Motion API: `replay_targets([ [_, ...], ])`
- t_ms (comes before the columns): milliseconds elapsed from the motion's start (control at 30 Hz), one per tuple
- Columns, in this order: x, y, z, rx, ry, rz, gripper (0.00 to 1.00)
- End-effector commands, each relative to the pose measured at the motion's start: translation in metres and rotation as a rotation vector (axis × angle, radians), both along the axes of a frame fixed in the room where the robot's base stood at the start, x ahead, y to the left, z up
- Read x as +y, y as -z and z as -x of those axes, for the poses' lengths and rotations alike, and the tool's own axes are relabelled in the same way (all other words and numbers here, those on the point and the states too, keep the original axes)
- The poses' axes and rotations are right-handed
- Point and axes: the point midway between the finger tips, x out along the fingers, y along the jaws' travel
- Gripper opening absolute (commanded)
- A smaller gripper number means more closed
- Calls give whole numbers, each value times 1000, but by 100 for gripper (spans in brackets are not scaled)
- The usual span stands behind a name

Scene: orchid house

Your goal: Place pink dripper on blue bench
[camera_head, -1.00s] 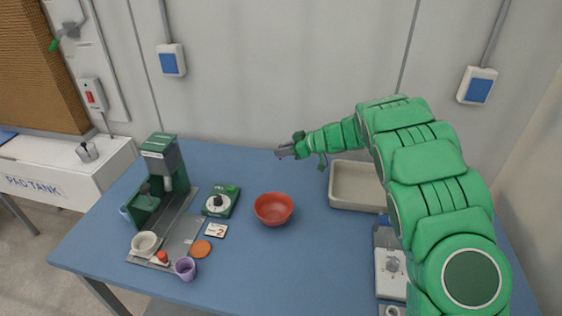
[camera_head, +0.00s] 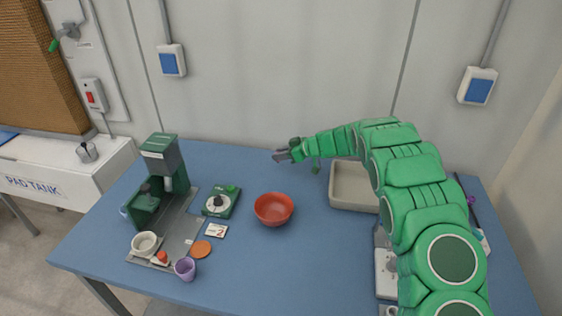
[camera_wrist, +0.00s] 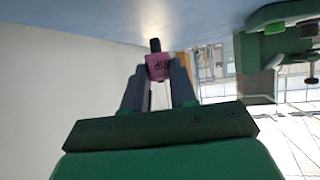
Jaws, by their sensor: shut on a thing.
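My gripper (camera_head: 283,155) is over the back part of the blue bench (camera_head: 320,255), behind the red bowl. In the wrist view its two fingers (camera_wrist: 159,80) are shut on the pink dripper (camera_wrist: 159,67), a small pink piece with dark lettering and a black end. The dripper is too small to make out in the head view. The bench surface (camera_wrist: 100,18) fills the top of the wrist view. I cannot tell whether the dripper touches it.
A red bowl (camera_head: 273,209) stands in front of my gripper, a beige tray (camera_head: 352,186) to the right. A green machine (camera_head: 160,180), a green dial device (camera_head: 220,202) and a purple cup (camera_head: 185,268) stand left. The front middle of the bench is clear.

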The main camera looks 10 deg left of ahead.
Motion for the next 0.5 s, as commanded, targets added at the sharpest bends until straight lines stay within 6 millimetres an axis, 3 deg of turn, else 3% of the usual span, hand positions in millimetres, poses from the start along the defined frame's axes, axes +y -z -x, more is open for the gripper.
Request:
replay_targets([
  [300, 1, 30, -3, 1, 1, 1, 0],
  [500, 1, 34, -3, 0, 1, 1, 0],
])
